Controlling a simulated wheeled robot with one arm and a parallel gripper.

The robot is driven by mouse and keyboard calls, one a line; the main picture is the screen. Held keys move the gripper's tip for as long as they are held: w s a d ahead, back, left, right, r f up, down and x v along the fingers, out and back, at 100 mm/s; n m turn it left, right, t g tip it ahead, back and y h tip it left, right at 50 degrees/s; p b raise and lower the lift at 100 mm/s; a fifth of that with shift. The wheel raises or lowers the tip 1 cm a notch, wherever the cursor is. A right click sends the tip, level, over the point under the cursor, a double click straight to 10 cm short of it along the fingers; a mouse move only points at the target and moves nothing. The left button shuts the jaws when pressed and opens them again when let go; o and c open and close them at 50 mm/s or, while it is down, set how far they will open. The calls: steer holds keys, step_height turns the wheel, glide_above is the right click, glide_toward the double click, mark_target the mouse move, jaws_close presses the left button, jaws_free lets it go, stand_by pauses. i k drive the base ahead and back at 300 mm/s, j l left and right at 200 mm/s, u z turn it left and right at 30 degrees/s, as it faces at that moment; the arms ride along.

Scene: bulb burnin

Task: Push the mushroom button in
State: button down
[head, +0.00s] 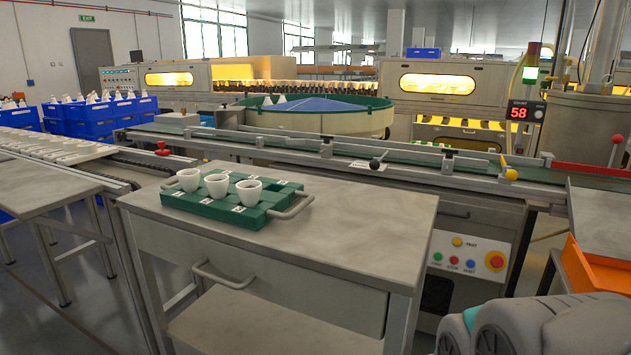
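A red mushroom button (495,261) sits on a yellow round backing at the right end of a pale control panel (447,256) under the conveyor, right of the grey cart. Whether the button is in or out cannot be told at this size. The panel also has a yellow button (457,242) by the word TEST and small green, red and blue buttons in a row. Grey rounded links of my arm fill the lower right corner, below and in front of the panel. My gripper is not in view.
The grey cart (375,215) stands left of the panel, bearing a green tray (214,207) with three white cups. An orange bin (590,280) and a metal table are at the right. The conveyor (400,172) runs above the panel. A red knob (162,149) stands far left.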

mark_target(496, 262)
steer(key=z, duration=0.9)
steer(key=i+l, duration=0.1)
steer(key=i, duration=0.3)
